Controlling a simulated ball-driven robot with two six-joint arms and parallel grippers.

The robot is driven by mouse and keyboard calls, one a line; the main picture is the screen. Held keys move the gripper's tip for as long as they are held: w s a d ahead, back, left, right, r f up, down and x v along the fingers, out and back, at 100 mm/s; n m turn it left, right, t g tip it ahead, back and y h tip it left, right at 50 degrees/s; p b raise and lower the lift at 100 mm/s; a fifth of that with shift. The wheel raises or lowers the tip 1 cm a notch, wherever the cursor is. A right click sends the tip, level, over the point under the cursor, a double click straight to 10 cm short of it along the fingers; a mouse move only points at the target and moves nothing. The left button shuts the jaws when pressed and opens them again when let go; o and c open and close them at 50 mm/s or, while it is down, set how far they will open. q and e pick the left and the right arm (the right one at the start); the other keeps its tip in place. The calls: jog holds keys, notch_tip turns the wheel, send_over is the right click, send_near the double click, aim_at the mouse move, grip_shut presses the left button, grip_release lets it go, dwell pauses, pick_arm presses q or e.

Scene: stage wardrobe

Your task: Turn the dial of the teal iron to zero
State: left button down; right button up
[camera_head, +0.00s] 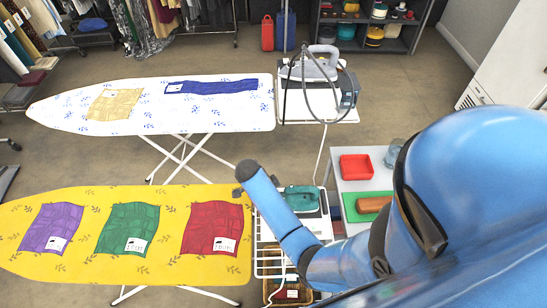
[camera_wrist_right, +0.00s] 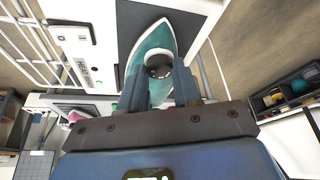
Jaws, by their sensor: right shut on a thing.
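The teal iron (camera_head: 302,198) sits on its white base at the right end of the yellow ironing board, partly behind my right arm in the head view. In the right wrist view the iron (camera_wrist_right: 153,47) points away from me. Its round dial (camera_wrist_right: 158,66), dark on top with a pale ring, is between the fingertips of my right gripper (camera_wrist_right: 158,80). The fingers are closed on the dial's two sides. The dial's setting is too small to read. My left gripper is in neither view.
The yellow ironing board (camera_head: 90,270) holds purple, green and red cloths. A white ironing board (camera_head: 60,105) stands behind it with a grey iron (camera_head: 318,68) on its right end. Floor shows between the boards.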

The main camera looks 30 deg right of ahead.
jog(key=n, duration=0.1)
jog(key=n+t+p, duration=0.1)
jog(key=n, duration=0.1)
jog(key=n+t+p, duration=0.1)
jog(key=n, duration=0.1)
jog(key=shift+s+r, duration=0.1)
jog(key=shift+s, duration=0.15)
jog(key=shift+s+d+n+t+y+p, duration=0.1)
jog(key=shift+n+t+y+p, duration=0.2)
jog(key=shift+n, duration=0.75)
jog(key=shift+n+t+y+p, duration=0.1)
jog(key=shift+n+t+p, duration=0.3)
jog(key=shift+n, duration=0.65)
jog(key=o, duration=1.1)
jog(key=b+v, duration=0.1)
jog(key=v, duration=0.9)
jog(key=shift+s+r, duration=0.1)
jog(key=shift+r, duration=0.2)
jog(key=shift+b, duration=0.3)
